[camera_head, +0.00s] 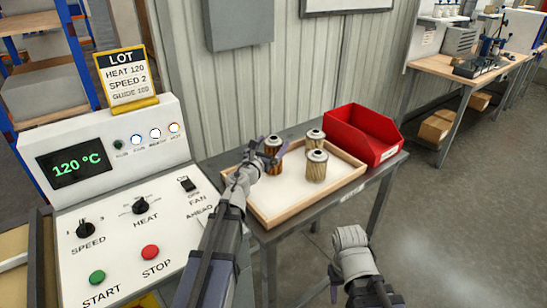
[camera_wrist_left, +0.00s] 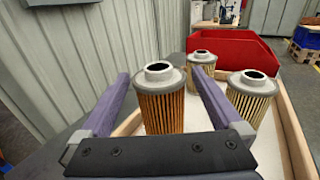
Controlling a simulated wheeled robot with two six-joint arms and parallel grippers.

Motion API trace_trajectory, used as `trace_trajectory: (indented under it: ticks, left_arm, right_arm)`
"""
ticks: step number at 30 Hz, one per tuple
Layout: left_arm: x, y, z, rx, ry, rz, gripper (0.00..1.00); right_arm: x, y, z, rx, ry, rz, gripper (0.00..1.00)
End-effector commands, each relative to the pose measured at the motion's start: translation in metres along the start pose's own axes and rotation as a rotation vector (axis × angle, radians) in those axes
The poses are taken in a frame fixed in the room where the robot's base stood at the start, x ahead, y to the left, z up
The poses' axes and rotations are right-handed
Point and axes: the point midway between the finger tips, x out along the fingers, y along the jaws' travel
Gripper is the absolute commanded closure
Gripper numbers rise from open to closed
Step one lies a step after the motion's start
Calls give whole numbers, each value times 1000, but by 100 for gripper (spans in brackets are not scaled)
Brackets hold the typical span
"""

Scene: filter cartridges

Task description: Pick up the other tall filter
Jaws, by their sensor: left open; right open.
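Three filter cartridges with grey caps and pleated sides stand upright in the wooden tray (camera_head: 278,222). The orange-brown filter (camera_head: 273,160) is at the left and shows large in the left wrist view (camera_wrist_left: 161,108). My left gripper (camera_head: 264,153) is open, with one purple finger on each side of this filter; contact cannot be told. A paler filter (camera_head: 316,168) stands to its right, also in the left wrist view (camera_wrist_left: 250,100). Another filter (camera_head: 315,137) stands behind, partly hidden. My right arm's wrist is at the lower right, but its fingers do not show.
A red bin (camera_head: 362,135) stands at the tray's back right on the table. A control panel (camera_head: 120,215) with knobs and buttons is at the left. A corrugated wall (camera_head: 285,80) rises behind. The tray's front right floor is clear.

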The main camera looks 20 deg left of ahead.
Motion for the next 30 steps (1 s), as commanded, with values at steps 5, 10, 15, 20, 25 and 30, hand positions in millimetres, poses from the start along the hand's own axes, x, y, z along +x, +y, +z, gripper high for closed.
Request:
trace_trajectory:
  ticks: [5, 10, 15, 20, 25, 30]
  left_arm:
    - [26, 2, -2, 0, 0, 0, 0]
    - [47, 2, -1, 0, -1, 0, 0]
    - [48, 1, -1, 0, -1, 1, 0]
    - [48, 1, -1, 0, -1, 1, 10]
    - [48, 1, -1, 0, -1, 1, 29]
    - [47, 1, -1, 0, -1, 1, 48]
  right_arm:
    - [2, 0, 0, 0, 0, 0, 50]
    - [1, 0, 0, 0, 0, 0, 50]
    - [1, 0, 0, 0, 0, 0, 50]
    - [1, 0, 0, 0, 0, 0, 50]
    - [1, 0, 0, 0, 0, 0, 50]
    - [1, 0, 0, 0, 0, 0, 50]
